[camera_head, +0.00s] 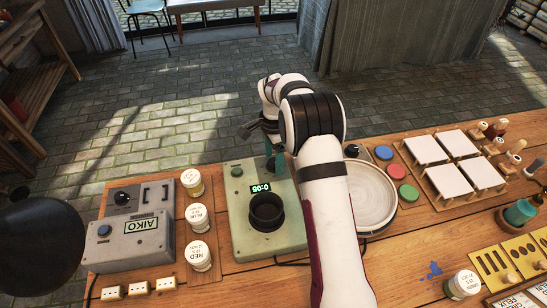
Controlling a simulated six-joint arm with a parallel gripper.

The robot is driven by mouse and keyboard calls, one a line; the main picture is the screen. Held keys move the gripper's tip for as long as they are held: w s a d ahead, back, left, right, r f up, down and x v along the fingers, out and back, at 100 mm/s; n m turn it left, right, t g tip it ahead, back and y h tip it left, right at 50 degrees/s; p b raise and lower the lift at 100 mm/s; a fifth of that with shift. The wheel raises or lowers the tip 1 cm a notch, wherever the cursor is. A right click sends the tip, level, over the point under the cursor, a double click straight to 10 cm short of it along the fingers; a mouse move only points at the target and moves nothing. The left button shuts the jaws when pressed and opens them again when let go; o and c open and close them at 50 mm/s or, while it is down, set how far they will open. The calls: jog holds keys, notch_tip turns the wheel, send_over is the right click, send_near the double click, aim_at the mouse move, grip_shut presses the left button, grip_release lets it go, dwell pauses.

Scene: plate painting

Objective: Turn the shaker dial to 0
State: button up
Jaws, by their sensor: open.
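A pale green machine (240,225) stands on the wooden bench, with a round black cup-like holder (266,210) on its top. I take it for the shaker. Its small display (261,188) reads 0:05. A dark round part (262,163) at its back, perhaps the dial, is partly hidden by my arm and a teal upright part, so its setting cannot be read. My gripper (250,130) is open at the back of the machine, above and close to that part. I cannot tell whether it touches anything.
Right, partly behind my arm, is a round white plate (375,205), then coloured discs (396,172) and white tiles (458,143).

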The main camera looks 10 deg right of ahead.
jog(key=shift+f, duration=0.25)
grip_shut()
dwell(0.4)
jog(key=n, duration=0.4)
jog(key=shift+n, duration=2.3)
